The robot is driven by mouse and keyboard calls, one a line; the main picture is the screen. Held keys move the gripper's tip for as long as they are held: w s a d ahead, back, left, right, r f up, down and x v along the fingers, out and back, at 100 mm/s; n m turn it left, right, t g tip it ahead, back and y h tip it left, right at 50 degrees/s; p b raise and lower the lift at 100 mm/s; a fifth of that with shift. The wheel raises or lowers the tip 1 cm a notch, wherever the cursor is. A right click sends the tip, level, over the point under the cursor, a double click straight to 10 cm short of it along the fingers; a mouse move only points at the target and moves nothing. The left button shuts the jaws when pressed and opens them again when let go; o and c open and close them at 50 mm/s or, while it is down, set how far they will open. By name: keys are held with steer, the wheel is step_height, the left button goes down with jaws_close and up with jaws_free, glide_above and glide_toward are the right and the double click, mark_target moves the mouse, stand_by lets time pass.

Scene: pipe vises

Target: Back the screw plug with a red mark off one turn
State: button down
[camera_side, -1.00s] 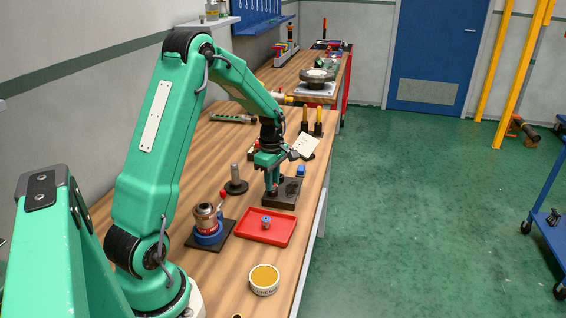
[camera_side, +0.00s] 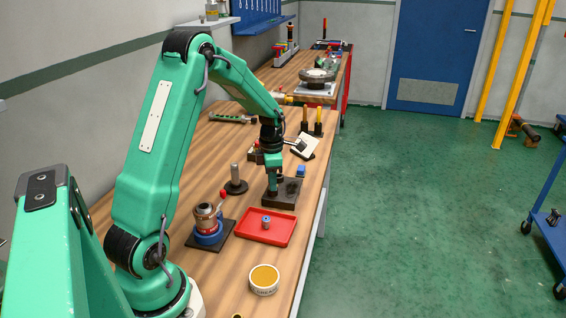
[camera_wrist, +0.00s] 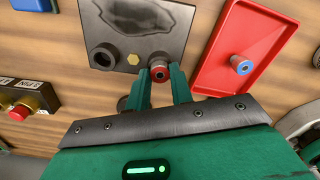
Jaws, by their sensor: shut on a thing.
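The screw plug with a red mark (camera_wrist: 160,72) shows as a red-rimmed round end at the near edge of a dark metal block (camera_wrist: 172,22). My gripper (camera_wrist: 161,80) is shut on this plug, one green finger on each side. In the side view my gripper (camera_side: 272,186) points down at the left part of the block (camera_side: 284,203). The plug is hidden there. Beside the plug on the block are a brass hex head (camera_wrist: 133,59) and a dark round fitting (camera_wrist: 102,57). I cannot tell how far the plug is screwed in.
A red tray (camera_side: 248,238) holding a blue plug (camera_side: 266,222) lies in front of the block. A blue-based device with a red handle (camera_side: 208,231) stands left of the tray. A dark post on a round base (camera_side: 236,181) stands left of my gripper. A grease tin (camera_side: 264,279) is nearer.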

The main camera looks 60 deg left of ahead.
steer(key=n, duration=0.6)
stand_by(0.3)
steer(key=c, duration=1.3)
jaws_free()
steer(key=m, duration=0.6)
steer(key=shift+m, duration=0.4)
steer(key=m, duration=0.3)
steer(key=shift+m, duration=2.2)
